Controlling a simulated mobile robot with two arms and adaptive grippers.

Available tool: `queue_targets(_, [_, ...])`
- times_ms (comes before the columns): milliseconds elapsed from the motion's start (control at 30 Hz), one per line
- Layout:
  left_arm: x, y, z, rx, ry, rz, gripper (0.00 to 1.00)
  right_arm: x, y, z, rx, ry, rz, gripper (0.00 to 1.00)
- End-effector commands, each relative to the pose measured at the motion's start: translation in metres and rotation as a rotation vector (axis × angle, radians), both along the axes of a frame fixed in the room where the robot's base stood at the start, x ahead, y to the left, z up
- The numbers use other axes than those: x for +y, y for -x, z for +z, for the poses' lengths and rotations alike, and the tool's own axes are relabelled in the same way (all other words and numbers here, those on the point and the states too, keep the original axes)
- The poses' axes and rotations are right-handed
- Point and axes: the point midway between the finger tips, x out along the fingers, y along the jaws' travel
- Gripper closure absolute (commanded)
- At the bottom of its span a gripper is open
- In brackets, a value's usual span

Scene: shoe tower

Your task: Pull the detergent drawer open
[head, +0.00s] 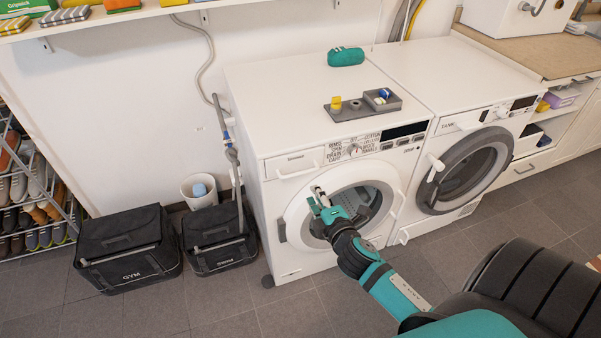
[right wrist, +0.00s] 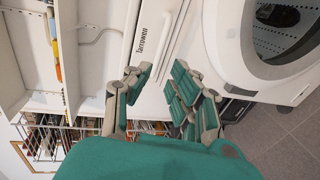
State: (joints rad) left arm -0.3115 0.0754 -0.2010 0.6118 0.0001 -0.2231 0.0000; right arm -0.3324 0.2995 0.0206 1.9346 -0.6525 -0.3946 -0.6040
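The detergent drawer (head: 288,161) is at the upper left of the left washing machine's (head: 262,220) front, white with a bar handle (head: 297,173) below its label. It looks flush with the panel. In the right wrist view the labelled drawer front (right wrist: 146,30) lies beyond the fingers. My right gripper (head: 320,197) is in front of the round door (head: 292,215), below and right of the drawer handle. In the right wrist view my right gripper (right wrist: 160,85) has its teal finger pads apart with nothing between them. My left gripper is not in view.
A second washer (head: 425,75) stands to the right. A grey tray (head: 350,110) and a teal pouch (head: 346,56) lie on top of the machines. Black bags (head: 125,245) and a white bin (head: 197,195) stand on the floor to the left. A shoe rack (head: 35,195) is at the far left.

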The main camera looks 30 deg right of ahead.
Motion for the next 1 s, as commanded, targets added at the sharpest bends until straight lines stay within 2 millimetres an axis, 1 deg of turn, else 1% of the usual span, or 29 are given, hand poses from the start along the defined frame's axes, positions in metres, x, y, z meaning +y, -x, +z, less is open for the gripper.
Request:
queue_targets(33, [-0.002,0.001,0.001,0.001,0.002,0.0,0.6,-0.003,-0.013,0.0,-0.003,0.001,0.0,0.79])
queue_targets(167, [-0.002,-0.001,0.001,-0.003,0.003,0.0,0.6,-0.01,-0.04,-0.007,-0.002,0.0,-0.001,0.79])
queue_targets(300, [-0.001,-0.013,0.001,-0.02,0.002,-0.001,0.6,-0.016,-0.069,-0.013,-0.001,-0.002,0.001,0.79])
queue_targets(400, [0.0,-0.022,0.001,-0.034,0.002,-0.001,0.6,-0.02,-0.087,-0.018,-0.001,-0.003,-0.001,0.79])
queue_targets(500, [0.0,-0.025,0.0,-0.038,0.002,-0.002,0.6,-0.024,-0.101,-0.022,-0.001,-0.004,0.0,0.79])
queue_targets(700, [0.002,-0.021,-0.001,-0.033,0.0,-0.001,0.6,-0.027,-0.116,-0.025,0.0,-0.003,0.001,0.79])
queue_targets(1000, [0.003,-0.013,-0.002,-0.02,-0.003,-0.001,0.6,-0.027,-0.118,-0.026,0.001,-0.004,0.001,0.79])
